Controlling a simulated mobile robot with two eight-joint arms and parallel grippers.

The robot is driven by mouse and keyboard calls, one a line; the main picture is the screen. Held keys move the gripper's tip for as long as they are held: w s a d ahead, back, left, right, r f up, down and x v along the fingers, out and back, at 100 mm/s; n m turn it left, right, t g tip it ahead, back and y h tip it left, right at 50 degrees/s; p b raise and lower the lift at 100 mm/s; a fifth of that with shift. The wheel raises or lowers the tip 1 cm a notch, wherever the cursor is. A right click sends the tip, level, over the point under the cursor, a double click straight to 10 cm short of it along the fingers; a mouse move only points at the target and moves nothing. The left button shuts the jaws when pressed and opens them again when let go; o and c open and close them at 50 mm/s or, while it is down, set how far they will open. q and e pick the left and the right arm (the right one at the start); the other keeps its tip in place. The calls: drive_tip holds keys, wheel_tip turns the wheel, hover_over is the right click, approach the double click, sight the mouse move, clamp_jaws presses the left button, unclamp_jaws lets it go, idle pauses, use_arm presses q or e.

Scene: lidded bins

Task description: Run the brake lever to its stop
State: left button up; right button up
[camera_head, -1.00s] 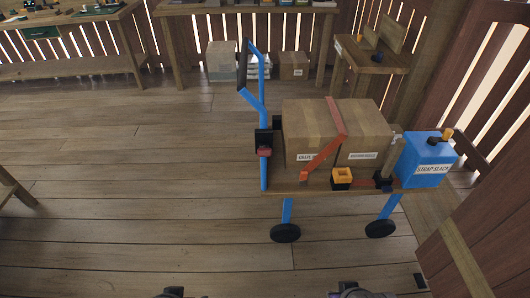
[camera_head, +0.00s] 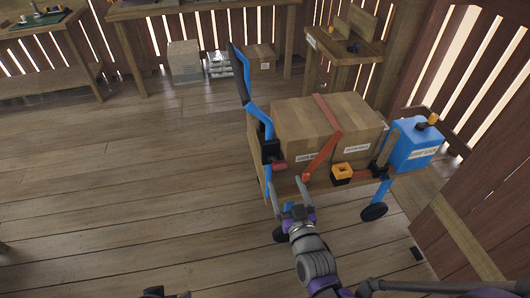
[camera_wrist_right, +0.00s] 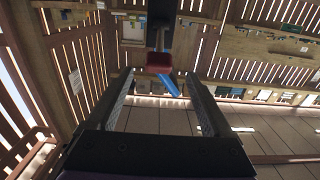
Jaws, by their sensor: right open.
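The cart (camera_head: 264,180) has a blue frame and a wooden deck. A short lever with a red grip (camera_head: 278,164) sticks out of a black block on the cart's blue post; I take it as the brake lever. In the right wrist view the red grip (camera_wrist_right: 160,62) is ahead, between and beyond the fingertips. My right gripper (camera_head: 288,187) is open and empty, just below and in front of the red grip, apparently not touching it. A dark part at the bottom edge (camera_head: 165,294) seems to be my left gripper, mostly cut off.
Cardboard boxes (camera_head: 303,128) under an orange strap (camera_head: 322,152) fill the deck. A yellow-and-black buckle (camera_head: 342,172) and a blue container (camera_head: 415,147) are to the right. A wooden wall (camera_head: 462,225) stands at right. The floor at left is clear.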

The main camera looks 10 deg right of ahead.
sight(277, 158)
drive_tip(key=shift+w+r, duration=0.15)
drive_tip(key=shift+w, duration=0.35)
use_arm(q)
drive_tip(key=shift+f, duration=0.15)
use_arm(e)
drive_tip(key=w, duration=0.9)
drive_tip(key=shift+w+a, duration=0.1)
drive_tip(key=shift+w, duration=0.3)
clamp_jaws()
